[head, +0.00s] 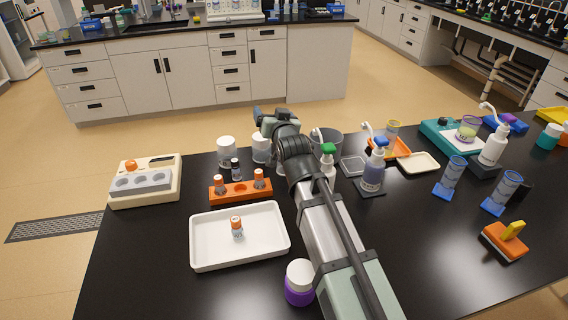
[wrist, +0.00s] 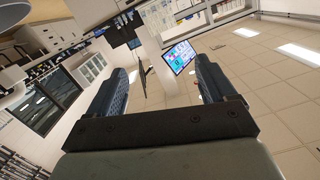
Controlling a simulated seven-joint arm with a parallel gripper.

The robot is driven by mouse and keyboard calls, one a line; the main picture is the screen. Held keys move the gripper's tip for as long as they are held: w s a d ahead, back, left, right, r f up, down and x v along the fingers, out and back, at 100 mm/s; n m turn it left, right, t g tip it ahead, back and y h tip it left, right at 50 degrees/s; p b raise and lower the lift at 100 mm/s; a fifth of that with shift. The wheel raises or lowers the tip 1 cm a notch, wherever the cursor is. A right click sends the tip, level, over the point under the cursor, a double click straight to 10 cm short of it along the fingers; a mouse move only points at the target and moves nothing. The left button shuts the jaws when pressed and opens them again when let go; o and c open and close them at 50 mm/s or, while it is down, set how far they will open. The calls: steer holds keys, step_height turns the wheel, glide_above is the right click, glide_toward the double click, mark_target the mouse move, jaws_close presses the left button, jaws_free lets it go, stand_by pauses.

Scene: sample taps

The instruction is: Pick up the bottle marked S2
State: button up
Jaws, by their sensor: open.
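Several small white bottles with orange caps show in the head view, their marks too small to read, so I cannot tell which is S2. One orange-capped bottle (head: 237,229) stands in a white tray (head: 281,249). A left bottle (head: 219,186) and a right bottle (head: 259,179) stand in an orange rack (head: 240,193) behind the tray. My gripper (head: 268,116) is raised beyond the rack, away from these bottles. In the wrist view its two fingers (wrist: 165,85) are apart with nothing between them; that view shows only the room.
An instrument (head: 146,187) with an orange cap on it stands left. White-lidded jars (head: 227,151) and a grey-capped bottle (head: 235,170) stand behind the rack. A purple jar (head: 299,285) is beside my arm. Pump bottles (head: 374,170) stand right. The front left bench is clear.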

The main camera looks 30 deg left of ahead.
steer(key=s+d+f+n+g+h, duration=0.1)
steer(key=s+d+f+h, duration=0.3)
steer(key=d+f, duration=0.6)
steer(key=x, duration=0.3)
steer(key=s+x, duration=0.1)
steer(key=x, duration=0.1)
steer(key=a+x, duration=0.1)
steer(key=x, duration=0.2)
steer(key=shift+a+f, duration=0.3)
steer(key=shift+f, duration=0.15)
steer(key=shift+y, duration=0.3)
steer(key=shift+f+x, duration=0.25)
steer(key=shift+x, duration=1.15)
steer(key=shift+f+x, duration=0.25)
steer(key=shift+x, duration=1.15)
steer(key=shift+s+d, duration=0.1)
steer(key=shift+d, duration=0.05)
steer(key=shift+c, duration=0.3)
steer(key=c, duration=1)
steer(key=shift+r, duration=0.1)
